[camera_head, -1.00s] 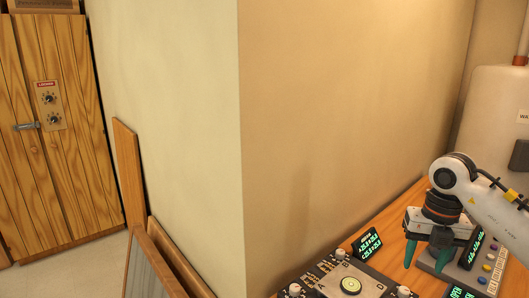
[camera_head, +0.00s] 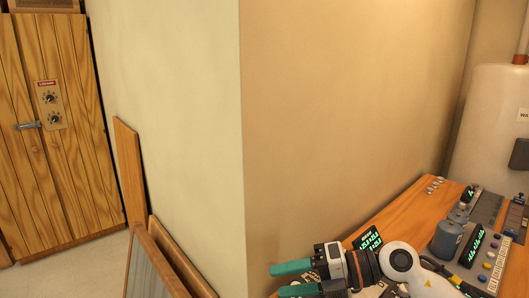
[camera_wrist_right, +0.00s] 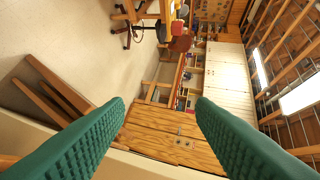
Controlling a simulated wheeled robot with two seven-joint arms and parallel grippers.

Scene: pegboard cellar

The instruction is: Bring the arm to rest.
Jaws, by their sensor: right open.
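My right gripper (camera_head: 288,280) is at the lower middle of the head view, beside the wall corner and over the near left part of the wooden bench (camera_head: 408,212). Its two green fingers point left, apart, with nothing between them. In the right wrist view the open fingers (camera_wrist_right: 160,115) frame the room, with the wooden cabinet (camera_wrist_right: 165,135) beyond them. My right arm comes in from the lower right and hides part of the bench panel. My left gripper is not in the head view.
A wall corner (camera_head: 241,150) stands close to the right gripper. A dark canister (camera_head: 446,240), a button panel (camera_head: 485,258) and a small green display (camera_head: 369,240) are on the bench. Boards (camera_head: 130,175) lean at the wall. A white tank (camera_head: 490,120) stands behind.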

